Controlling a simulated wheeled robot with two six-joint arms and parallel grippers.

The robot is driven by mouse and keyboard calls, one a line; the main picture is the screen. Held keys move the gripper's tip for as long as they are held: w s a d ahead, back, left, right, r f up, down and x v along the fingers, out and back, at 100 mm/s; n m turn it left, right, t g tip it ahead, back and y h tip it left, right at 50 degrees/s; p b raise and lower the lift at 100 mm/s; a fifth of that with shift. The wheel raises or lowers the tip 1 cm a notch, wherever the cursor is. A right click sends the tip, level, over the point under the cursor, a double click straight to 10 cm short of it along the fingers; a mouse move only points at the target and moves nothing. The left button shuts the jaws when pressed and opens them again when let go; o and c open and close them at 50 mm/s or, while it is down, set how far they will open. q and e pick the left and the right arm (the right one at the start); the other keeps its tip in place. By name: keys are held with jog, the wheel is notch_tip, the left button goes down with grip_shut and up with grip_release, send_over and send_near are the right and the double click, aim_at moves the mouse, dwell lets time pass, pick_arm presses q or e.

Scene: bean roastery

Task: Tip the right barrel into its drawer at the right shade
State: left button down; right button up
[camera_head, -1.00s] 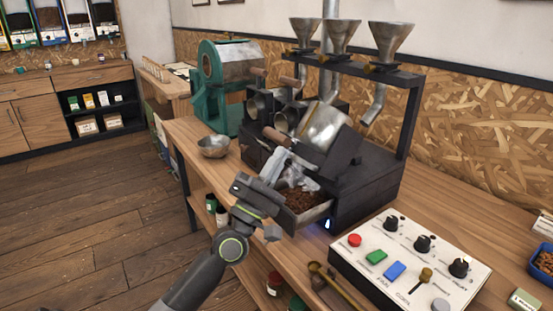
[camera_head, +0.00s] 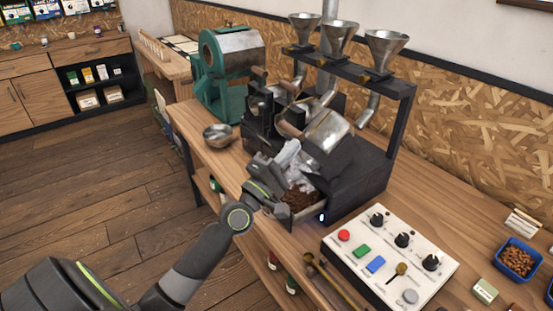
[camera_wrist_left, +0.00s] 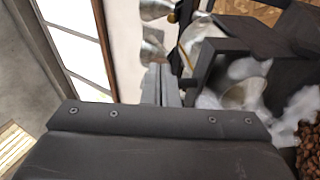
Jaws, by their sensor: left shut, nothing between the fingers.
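The right barrel (camera_head: 328,131) is a metal drum on the black roaster. It is tipped forward, its wooden handle (camera_head: 290,130) toward the left. Its drawer (camera_head: 308,213) below is pulled out and holds brown beans (camera_head: 300,199), which also show at the right edge of the left wrist view (camera_wrist_left: 309,140). Whitish smoke (camera_head: 289,158) hangs between barrel and drawer. My left gripper (camera_head: 270,168) is beside the drawer's left side, below the handle and apart from it. Its fingers (camera_wrist_left: 165,84) are together and empty. My right gripper is out of view.
A control panel (camera_head: 390,256) with buttons and knobs stands right of the roaster. A metal bowl (camera_head: 217,136) sits on the bench at left. Funnels (camera_head: 340,37) hang above on a black frame. A brass-coloured scoop (camera_head: 332,282) lies at the bench's front edge.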

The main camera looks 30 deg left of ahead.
aim_at(303, 137)
pick_arm(q)
jog(key=shift+w+d+r+m+g+p, duration=0.2)
jog(key=shift+w+r+g+p, duration=0.3)
jog(key=shift+p, duration=0.95)
jog(key=shift+w+d+r+m+g+p, duration=0.1)
jog(key=shift+w+d+r+g+p, duration=0.2)
jog(key=shift+w+r+p, duration=0.8)
jog(key=shift+d+f+p, duration=0.1)
jog(key=shift+d+p, duration=0.05)
jog(key=shift+p, duration=0.9)
jog(key=shift+w+d+r+p, duration=0.2)
jog(key=shift+w+r+p, duration=0.1)
jog(key=shift+w+p, duration=0.2)
jog(key=shift+d+p+x, duration=0.2)
jog(key=shift+p+x, duration=0.25)
jog(key=shift+x, duration=0.55)
jog(key=x, duration=0.2)
jog(key=d+x, duration=0.1)
jog(key=x, duration=0.2)
jog(key=shift+f, duration=0.1)
jog(key=shift+w+d, duration=0.1)
